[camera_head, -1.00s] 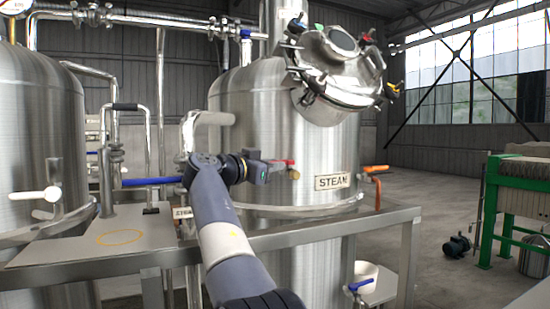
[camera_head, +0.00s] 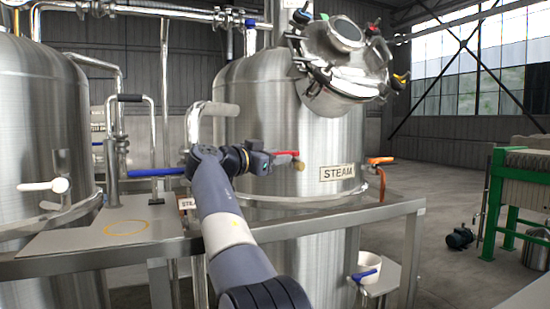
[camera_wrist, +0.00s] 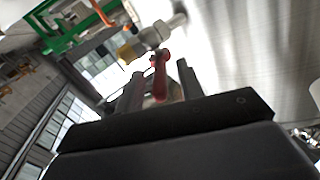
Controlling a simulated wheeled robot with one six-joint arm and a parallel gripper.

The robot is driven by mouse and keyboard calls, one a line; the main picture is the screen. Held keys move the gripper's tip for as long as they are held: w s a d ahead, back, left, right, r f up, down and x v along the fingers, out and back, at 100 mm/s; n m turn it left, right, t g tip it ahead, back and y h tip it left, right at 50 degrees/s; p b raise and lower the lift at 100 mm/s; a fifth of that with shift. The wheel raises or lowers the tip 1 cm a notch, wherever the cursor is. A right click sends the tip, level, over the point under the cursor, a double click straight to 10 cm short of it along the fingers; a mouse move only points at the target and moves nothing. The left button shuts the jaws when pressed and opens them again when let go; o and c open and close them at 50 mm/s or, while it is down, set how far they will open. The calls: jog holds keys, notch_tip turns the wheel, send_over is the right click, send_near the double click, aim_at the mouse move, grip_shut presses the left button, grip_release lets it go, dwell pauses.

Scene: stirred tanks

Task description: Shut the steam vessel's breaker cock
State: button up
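The steel steam vessel (camera_head: 262,110) stands mid-picture with a "STEAM" plate (camera_head: 337,173). On its front is a small cock with a brass body (camera_head: 299,165) and a red lever (camera_head: 288,153), which points left, about level, toward my gripper. My gripper (camera_head: 268,160) is at the lever's free end. In the wrist view, the red lever (camera_wrist: 160,80) lies between my two open fingers (camera_wrist: 159,88), with a visible space on each side. The brass part (camera_wrist: 130,52) shows beyond the fingertips. The lever's near end is partly hidden by the gripper.
A steel rail (camera_head: 320,227) runs in front of the vessel, below my arm. An orange-handled valve (camera_head: 380,160) is at the vessel's right. A blue lever (camera_head: 155,172) is at the left, beside another tank (camera_head: 40,110). A green frame (camera_head: 497,205) stands far right.

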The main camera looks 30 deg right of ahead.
jog(key=v, duration=0.7)
jog(key=shift+a, duration=0.25)
jog(key=shift+s, duration=0.1)
